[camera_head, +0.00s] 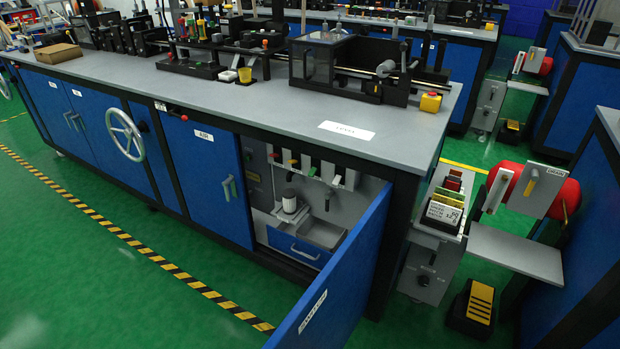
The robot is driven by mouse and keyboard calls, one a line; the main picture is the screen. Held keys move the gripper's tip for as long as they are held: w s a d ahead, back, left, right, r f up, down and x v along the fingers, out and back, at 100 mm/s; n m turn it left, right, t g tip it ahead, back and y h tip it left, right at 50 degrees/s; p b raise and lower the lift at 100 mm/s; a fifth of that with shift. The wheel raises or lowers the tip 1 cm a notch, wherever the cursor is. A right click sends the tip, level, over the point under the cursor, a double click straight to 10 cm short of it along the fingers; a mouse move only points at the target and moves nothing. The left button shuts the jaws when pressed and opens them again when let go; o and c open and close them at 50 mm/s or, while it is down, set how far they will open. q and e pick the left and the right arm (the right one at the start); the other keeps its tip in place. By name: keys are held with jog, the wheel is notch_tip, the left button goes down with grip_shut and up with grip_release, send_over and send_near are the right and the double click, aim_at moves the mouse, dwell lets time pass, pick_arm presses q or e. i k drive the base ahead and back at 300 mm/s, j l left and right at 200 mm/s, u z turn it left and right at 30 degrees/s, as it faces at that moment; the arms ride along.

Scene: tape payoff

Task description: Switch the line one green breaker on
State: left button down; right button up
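A long workbench (240,105) with blue doors crosses the view. One blue door (335,275) of it stands wide open towards me, with a white label on it. Inside the opening is a grey panel with a row of small levers under the bench top. One of them has a green tip, a green lever (312,170); it is small and I cannot tell whether it is on or off. A red-tipped lever (292,161) is to its left and white levers (336,180) are to its right. Neither gripper is in view.
Below the levers are a white cylinder (289,202), a grey tray (322,233) and a blue drawer (296,247). The open door juts into the aisle. A grey stand with a red drum (535,190) is at right. Green floor (80,260) is free in front.

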aim_at(312, 172)
jog(key=k+j, duration=0.1)
jog(key=j, duration=0.6)
jog(key=k+j, duration=0.15)
jog(key=j, duration=0.2)
jog(key=i+j, duration=0.1)
jog(key=j, duration=0.25)
jog(key=i+j, duration=0.15)
jog(key=j, duration=0.2)
jog(key=i+j, duration=0.1)
jog(key=j, duration=0.25)
jog(key=i+j, duration=0.1)
jog(key=i, duration=0.35)
jog(key=i+j, duration=0.15)
jog(key=i, duration=0.3)
jog(key=u, duration=0.05)
